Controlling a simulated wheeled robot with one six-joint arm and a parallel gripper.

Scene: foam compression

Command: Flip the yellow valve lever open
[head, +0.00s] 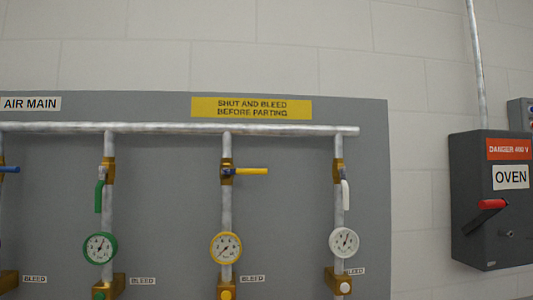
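The yellow valve lever (252,171) sticks out to the right from its brass valve (227,172), level and across the vertical pipe. A small blue part shows at its left, on the valve. The valve sits on the pipe under the yellow "SHUT AND BLEED BEFORE PARTING" sign (252,108). A yellow-rimmed gauge (226,248) is below it. My gripper is not in view, and nothing touches the lever.
A green lever (99,196) and a white lever (346,194) hang down along neighbouring pipes. A blue lever (9,169) lies level at the left edge.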

